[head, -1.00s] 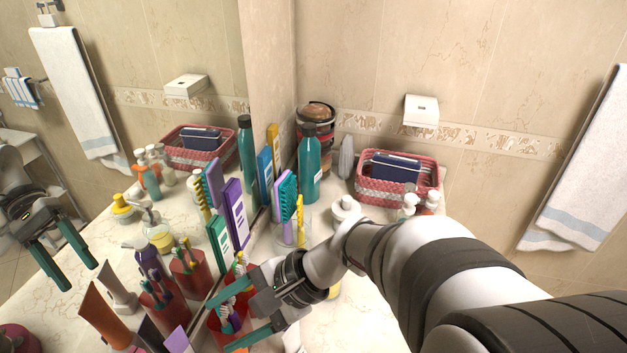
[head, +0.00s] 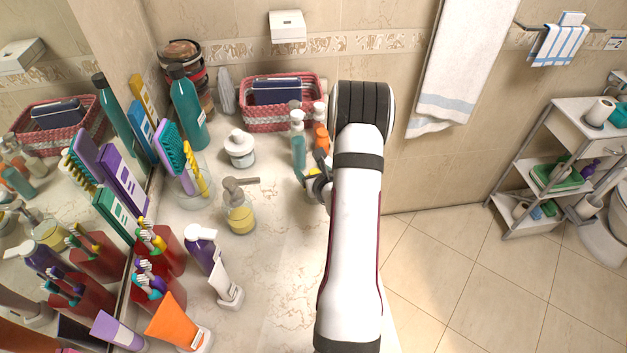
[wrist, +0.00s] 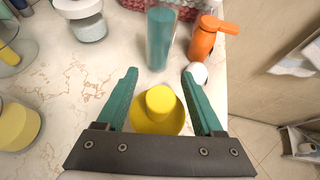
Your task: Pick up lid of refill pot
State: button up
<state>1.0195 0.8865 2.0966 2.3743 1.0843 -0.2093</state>
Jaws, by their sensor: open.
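The yellow lid (wrist: 161,103), with a round raised knob and a wide flange, sits between my fingers in the wrist view. In the head view only a sliver of yellow (head: 311,171) shows beside my arm. The pot body under the lid is hidden from above. My gripper (wrist: 159,73) is open, with one green finger on each side of the knob and a gap on both sides. It holds nothing. In the head view my arm hides most of the gripper.
A teal bottle (wrist: 160,38) and an orange pump bottle (wrist: 205,42) stand just beyond the fingertips. A small white round piece (wrist: 198,72) is close to the right fingertip. A white-lidded jar (head: 239,148) and a soap dispenser (head: 238,210) stand left. The counter edge is close on the right.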

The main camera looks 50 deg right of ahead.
grip_shut()
dwell(0.3)
jog(key=shift+r, duration=0.1)
